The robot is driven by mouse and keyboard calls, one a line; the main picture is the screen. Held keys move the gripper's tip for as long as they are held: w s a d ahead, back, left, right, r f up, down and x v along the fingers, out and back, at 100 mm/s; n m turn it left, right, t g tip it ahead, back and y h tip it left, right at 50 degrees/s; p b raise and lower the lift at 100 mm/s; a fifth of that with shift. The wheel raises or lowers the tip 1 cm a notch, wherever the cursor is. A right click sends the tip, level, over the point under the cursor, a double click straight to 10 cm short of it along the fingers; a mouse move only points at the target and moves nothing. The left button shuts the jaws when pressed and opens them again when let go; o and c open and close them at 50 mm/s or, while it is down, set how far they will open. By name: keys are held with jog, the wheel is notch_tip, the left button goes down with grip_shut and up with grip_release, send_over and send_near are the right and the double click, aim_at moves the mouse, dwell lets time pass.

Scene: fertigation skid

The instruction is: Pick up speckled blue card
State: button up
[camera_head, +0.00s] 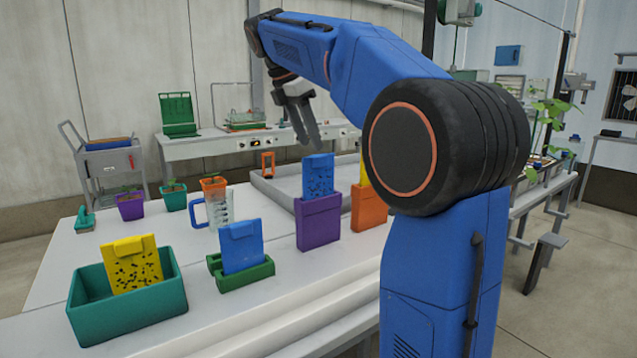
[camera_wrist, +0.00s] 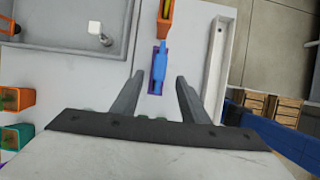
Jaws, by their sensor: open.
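The speckled blue card (camera_head: 319,177) stands upright in a purple holder (camera_head: 319,221) on the white bench, its dark specks facing the head camera. In the wrist view the card (camera_wrist: 161,57) shows from above as a narrow blue shape, with the purple holder (camera_wrist: 154,85) around its lower part. My gripper (camera_head: 307,142) is open and empty above the card in the head view. In the wrist view my gripper (camera_wrist: 164,80) has its fingers apart, with the card beyond and between their tips. A plain blue card (camera_head: 242,246) without visible specks stands in a green holder (camera_head: 245,274).
A yellow speckled card (camera_head: 131,264) stands in a teal bin (camera_head: 128,305). An orange holder (camera_head: 369,210) with a yellow card is close to the purple one. A measuring jug (camera_head: 214,210), potted seedlings and a grey tray (camera_head: 275,190) are also on the bench.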

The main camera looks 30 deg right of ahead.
aim_at(318, 155)
jog(key=shift+d+x, duration=0.2)
jog(key=shift+x, duration=1.5)
jog(key=shift+d+x, duration=0.2)
jog(key=shift+x, duration=1.5)
jog(key=shift+r, duration=0.2)
grip_shut()
